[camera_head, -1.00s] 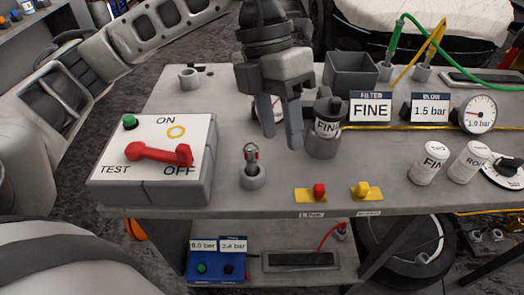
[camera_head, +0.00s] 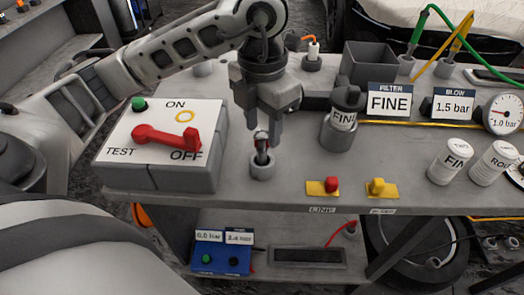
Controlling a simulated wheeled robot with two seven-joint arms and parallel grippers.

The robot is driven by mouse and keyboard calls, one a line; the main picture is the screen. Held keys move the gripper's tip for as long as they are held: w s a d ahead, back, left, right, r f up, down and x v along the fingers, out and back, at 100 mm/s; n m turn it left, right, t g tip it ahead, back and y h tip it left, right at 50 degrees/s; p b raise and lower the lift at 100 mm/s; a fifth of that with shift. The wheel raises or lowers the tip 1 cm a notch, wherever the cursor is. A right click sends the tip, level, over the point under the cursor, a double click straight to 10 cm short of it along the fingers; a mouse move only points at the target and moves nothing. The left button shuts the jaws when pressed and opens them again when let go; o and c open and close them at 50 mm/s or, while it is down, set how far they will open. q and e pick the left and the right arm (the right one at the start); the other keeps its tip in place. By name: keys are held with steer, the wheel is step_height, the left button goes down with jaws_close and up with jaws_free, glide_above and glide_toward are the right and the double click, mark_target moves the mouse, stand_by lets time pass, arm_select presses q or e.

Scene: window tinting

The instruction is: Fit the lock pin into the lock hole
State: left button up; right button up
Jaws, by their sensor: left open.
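The grey switch box (camera_head: 165,178) to the left has a red lever (camera_head: 165,138) pointing to OFF. My right gripper is not in view.
A grey canister (camera_head: 341,130) marked FINE stands close right of my left gripper. Red (camera_head: 332,184) and yellow (camera_head: 377,186) valves sit on yellow plates at the front edge. White bottles (camera_head: 450,160), a gauge (camera_head: 503,114) and an open grey bin (camera_head: 368,65) are further right.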

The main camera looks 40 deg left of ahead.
mark_target(262, 142)
arm_select(q)
steer(key=shift+f+p, duration=0.3)
steer(key=shift+f, duration=2.05)
jaws_close()
steer(key=shift+r, duration=0.1)
